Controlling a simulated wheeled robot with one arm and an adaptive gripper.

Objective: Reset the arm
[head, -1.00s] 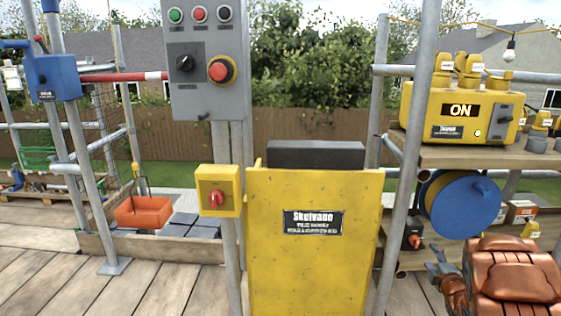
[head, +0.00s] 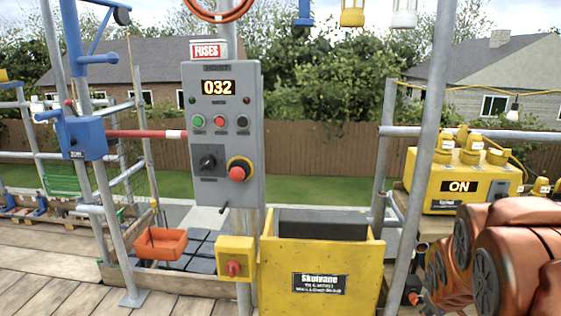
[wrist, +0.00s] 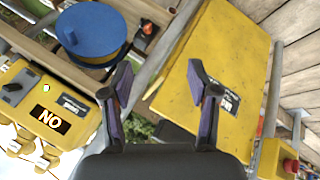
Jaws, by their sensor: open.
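My gripper (wrist: 160,90) shows in the wrist view with its two fingers apart and nothing between them. Beyond the fingers are a yellow hopper (wrist: 215,75) and, to the left, a yellow power box (wrist: 45,110) reading ON. In the head view my arm's copper-coloured links fill the lower right, and the gripper itself is out of sight there. The yellow hopper (head: 320,275), labelled Skelvano, stands in front of me at the lower middle. The yellow power box (head: 462,180) sits on a shelf to the right, behind my arm.
A grey hoist panel (head: 222,130) displays 032, with a yellow switch box (head: 236,258) below it. Scaffold poles flank the hopper. An orange tub (head: 160,243) stands at the left by dark tiles. The plank floor (head: 60,275) at the lower left is clear.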

